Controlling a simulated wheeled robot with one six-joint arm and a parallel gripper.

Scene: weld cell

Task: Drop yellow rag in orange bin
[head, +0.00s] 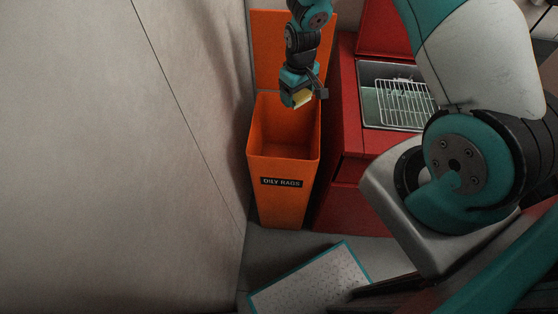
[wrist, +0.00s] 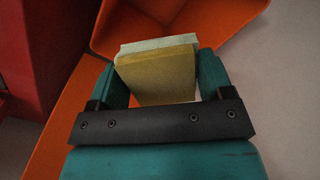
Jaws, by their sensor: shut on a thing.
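My gripper (head: 303,98) is over the opening of the orange bin (head: 283,205) in the head view. It is shut on the yellow rag (head: 302,98), a small pale yellow patch there. In the wrist view the rag (wrist: 158,78) is a thick folded yellow block with a paler layer, clamped between the two teal fingers of my gripper (wrist: 160,80). The orange bin is open, with its lid (head: 280,50) raised at the back and an "OILY RAGS" label on its front. Part of the bin (wrist: 175,22) shows beyond the rag in the wrist view. The bin's floor is hidden.
A red cabinet (head: 345,130) stands close on the bin's right, with a metal basin and wire rack (head: 405,102) in its top. A pale wall (head: 120,150) rises on the left. A white speckled panel with teal edges (head: 310,280) lies on the floor in front.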

